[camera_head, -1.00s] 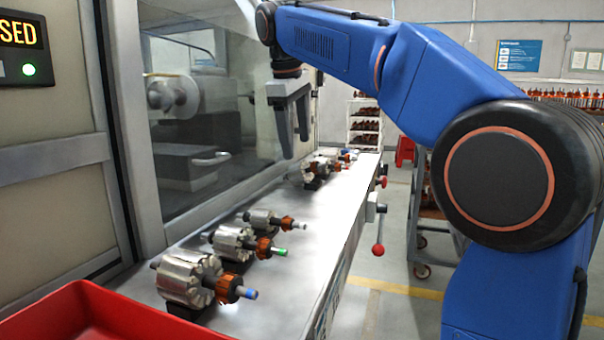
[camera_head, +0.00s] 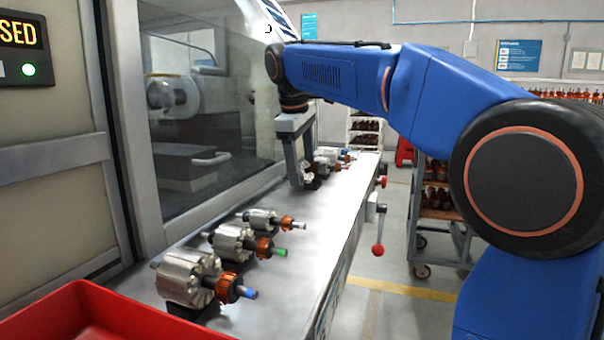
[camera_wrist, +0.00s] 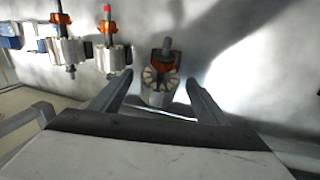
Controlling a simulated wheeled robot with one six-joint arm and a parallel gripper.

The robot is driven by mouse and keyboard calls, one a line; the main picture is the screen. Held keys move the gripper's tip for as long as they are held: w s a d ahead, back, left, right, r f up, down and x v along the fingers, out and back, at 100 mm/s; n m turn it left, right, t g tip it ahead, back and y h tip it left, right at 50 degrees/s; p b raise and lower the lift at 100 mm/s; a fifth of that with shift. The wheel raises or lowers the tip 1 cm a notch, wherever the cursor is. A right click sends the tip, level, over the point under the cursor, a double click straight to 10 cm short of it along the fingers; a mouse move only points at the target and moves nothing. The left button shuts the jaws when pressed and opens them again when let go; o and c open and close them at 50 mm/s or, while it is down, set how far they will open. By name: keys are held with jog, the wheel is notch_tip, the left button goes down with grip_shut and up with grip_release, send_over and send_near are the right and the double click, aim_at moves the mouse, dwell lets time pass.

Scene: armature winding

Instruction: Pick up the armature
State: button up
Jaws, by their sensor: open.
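My gripper (camera_head: 303,168) is open and low over the far end of the metal bench. In the wrist view my gripper (camera_wrist: 158,84) has its two fingers on either side of an armature (camera_wrist: 158,98), with gaps between. This armature has a silver slotted core, a copper-coloured collar and a plain grey shaft pointing away. In the head view it is mostly hidden behind a finger. A red-tipped armature (camera_wrist: 114,58) and another armature (camera_wrist: 70,52) lie to the left in the wrist view.
Nearer on the metal bench (camera_head: 300,265) stand a blue-tipped armature (camera_head: 187,280), a green-tipped armature (camera_head: 232,243) and a smaller plain-tipped armature (camera_head: 264,220). A red tray (camera_head: 60,310) is at the front left. A glazed machine enclosure (camera_head: 215,110) borders the bench's left side.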

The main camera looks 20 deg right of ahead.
jog(key=c, duration=1.6)
jog(key=shift+r, duration=0.15)
